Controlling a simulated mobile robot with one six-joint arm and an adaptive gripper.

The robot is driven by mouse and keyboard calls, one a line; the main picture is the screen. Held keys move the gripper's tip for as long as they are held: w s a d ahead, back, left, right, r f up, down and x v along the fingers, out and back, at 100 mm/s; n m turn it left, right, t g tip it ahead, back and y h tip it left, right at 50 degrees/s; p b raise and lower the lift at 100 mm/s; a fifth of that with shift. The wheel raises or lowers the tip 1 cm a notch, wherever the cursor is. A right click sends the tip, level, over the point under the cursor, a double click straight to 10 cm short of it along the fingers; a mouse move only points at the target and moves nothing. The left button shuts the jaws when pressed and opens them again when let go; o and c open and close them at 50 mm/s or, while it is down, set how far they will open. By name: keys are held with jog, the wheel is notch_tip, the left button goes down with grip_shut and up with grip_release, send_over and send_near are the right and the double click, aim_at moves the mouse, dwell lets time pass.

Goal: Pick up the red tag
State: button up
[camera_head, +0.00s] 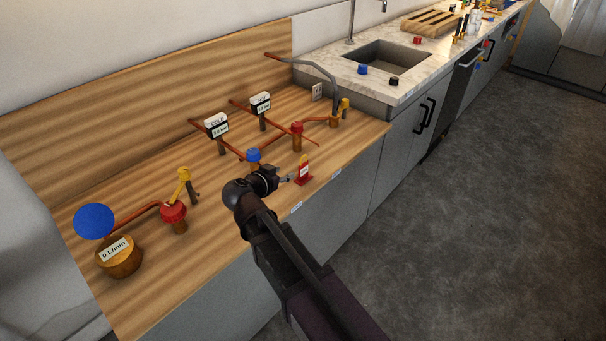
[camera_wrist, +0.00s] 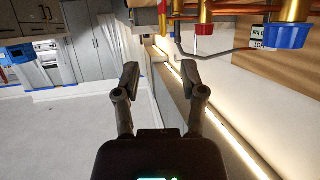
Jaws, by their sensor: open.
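The red tag (camera_head: 306,162) stands upright near the front edge of the wooden counter in the head view, with a white label on its face and a red foot. My gripper (camera_head: 286,180) is just left of the tag, pointing toward it, with a small apparent gap. In the wrist view my gripper (camera_wrist: 160,78) has its two fingers spread wide with nothing between them. A small red and white piece at the top edge of that view, beyond the fingers, may be the tag, but it is cut off.
A blue knob (camera_head: 253,155) and a red valve (camera_head: 297,130) on copper pipes stand close behind my gripper. Two gauges (camera_head: 216,125) (camera_head: 261,103) stand farther back. A red knob (camera_head: 173,212) and a flow meter (camera_head: 119,257) are at left. The floor (camera_head: 460,220) is clear.

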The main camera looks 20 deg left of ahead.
jog(key=shift+w+f, duration=0.1)
jog(key=b, duration=0.3)
send_near(305, 163)
jog(key=x, duration=0.3)
jog(key=shift+w, duration=0.3)
jog(key=shift+w+d+f, duration=0.1)
jog(key=shift+w+d, duration=0.1)
jog(key=shift+w, duration=0.4)
jog(key=shift+b+x, duration=0.95)
jog(key=shift+x, duration=1.05)
jog(key=shift+w+f, duration=0.2)
jog(key=shift+w, duration=0.35)
